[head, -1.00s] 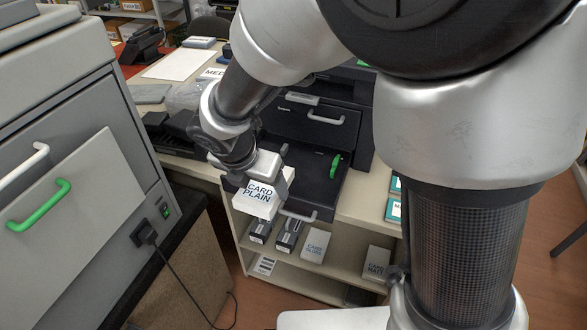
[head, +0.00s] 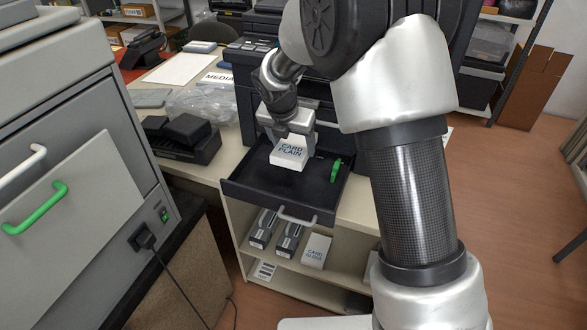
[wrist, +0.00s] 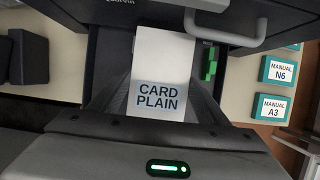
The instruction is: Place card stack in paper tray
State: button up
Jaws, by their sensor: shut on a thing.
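The card stack (head: 289,153) is a white block labelled "CARD PLAIN". My gripper (head: 291,141) is shut on it and holds it over the open black paper tray (head: 262,192) of the printer. In the wrist view the card stack (wrist: 163,70) sits between the two fingers (wrist: 160,105), label facing the camera. The tray (wrist: 103,60) shows dark behind it. A green part (head: 336,170) stands at the tray's right side. I cannot tell whether the stack touches the tray floor.
The printer body (head: 262,90) rises behind the tray. A shelf below holds a "CARD GLOSS" pack (head: 316,251) and dark boxes (head: 288,240). A grey machine with a green handle (head: 38,208) stands at left. Teal manuals (wrist: 273,108) lie right of the tray in the wrist view.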

notch_tip(320, 180, down, 9)
jog(key=shift+r+b, duration=0.1)
jog(key=shift+b, duration=0.9)
jog(key=shift+w, duration=0.25)
jog(key=shift+f, duration=0.3)
jog(key=o, duration=1.4)
jog(key=shift+c, duration=0.2)
jog(key=shift+r, duration=0.1)
